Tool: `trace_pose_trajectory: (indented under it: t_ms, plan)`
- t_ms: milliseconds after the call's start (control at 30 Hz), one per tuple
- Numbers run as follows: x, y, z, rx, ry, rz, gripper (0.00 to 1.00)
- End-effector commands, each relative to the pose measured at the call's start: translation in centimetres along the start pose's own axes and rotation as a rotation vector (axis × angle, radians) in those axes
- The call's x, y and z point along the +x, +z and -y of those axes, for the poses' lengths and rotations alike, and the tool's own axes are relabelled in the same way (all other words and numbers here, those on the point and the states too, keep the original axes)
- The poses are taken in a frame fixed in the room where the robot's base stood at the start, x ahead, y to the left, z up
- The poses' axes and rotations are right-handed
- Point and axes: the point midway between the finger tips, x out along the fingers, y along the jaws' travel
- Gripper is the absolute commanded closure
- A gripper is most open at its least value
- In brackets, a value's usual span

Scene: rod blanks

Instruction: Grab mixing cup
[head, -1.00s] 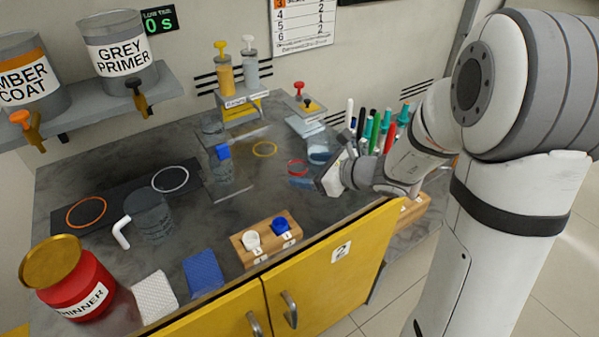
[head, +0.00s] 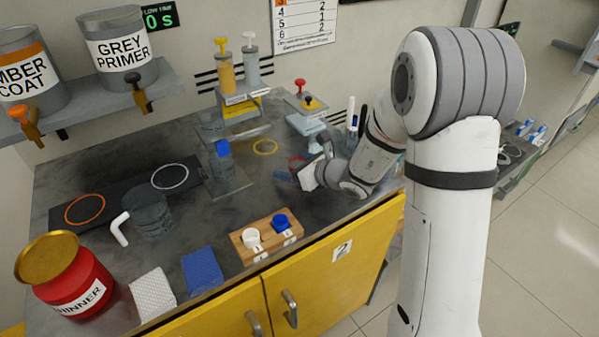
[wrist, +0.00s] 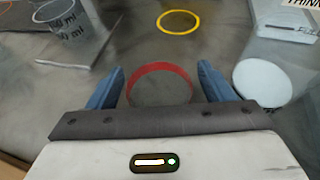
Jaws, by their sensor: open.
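A clear graduated cup (wrist: 72,22) with "ml" marks stands on a flat plate at the upper left of the wrist view. It looks like the clear cup (head: 222,165) with a blue item at its top in the head view. A grey see-through jug (head: 151,215) with a white handle stands further left; I cannot tell which of these is the mixing cup. My gripper (wrist: 160,68) is open and empty over the counter, with its blue fingers either side of a red ring (wrist: 160,66) lying on the surface.
A yellow ring (wrist: 178,22) lies beyond the red one. A pale round object (wrist: 262,80) is close to the right finger. Pump bottles (head: 226,72) stand at the back. A wooden holder (head: 266,238) with two small pots sits near the front edge. Some counter between is bare.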

Motion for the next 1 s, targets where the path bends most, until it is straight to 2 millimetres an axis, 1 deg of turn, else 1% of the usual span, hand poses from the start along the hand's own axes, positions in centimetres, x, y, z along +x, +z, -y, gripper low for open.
trace_pose_trajectory:
  t_ms: [67,633,867,967,1000]
  plan:
    - [0.0,0.0,0.0,0.000,0.000,0.000,0.26]
    - [-0.1,0.0,0.1,0.000,-0.001,0.000,0.72]
    - [-0.1,0.1,0.1,-0.001,-0.001,0.001,0.73]
    - [-0.5,0.9,0.1,-0.003,-0.001,0.002,0.73]
    - [-0.7,1.5,0.1,-0.003,-0.001,0.004,0.73]
